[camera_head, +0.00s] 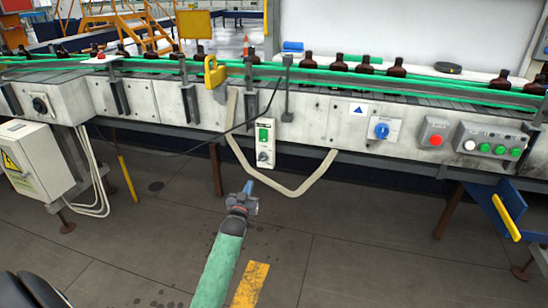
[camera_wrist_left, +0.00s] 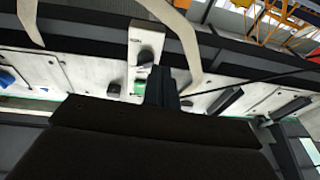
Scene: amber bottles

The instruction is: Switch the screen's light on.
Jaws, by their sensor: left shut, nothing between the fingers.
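A small white switch box (camera_head: 273,153) hangs on the conveyor's front, with a green switch (camera_head: 263,135) above a dark knob (camera_head: 263,156). My left gripper (camera_head: 249,186) is shut and empty, below and slightly left of the box, apart from it in the head view. In the left wrist view the box (camera_wrist_left: 134,42) appears beyond my shut fingers (camera_wrist_left: 162,88), with its knob (camera_wrist_left: 146,57) and green switch (camera_wrist_left: 140,88). The fingers hide part of what lies behind. A large pale screen (camera_head: 400,32) stands behind the conveyor; I cannot tell whether it is lit. My right gripper is out of view.
A cream cable (camera_head: 313,180) loops below the box. To the right are a blue knob (camera_head: 381,130), a red button (camera_head: 436,140) and a button panel (camera_head: 490,144). Several amber bottles (camera_head: 397,70) stand on the conveyor. The floor (camera_head: 360,240) in front is clear.

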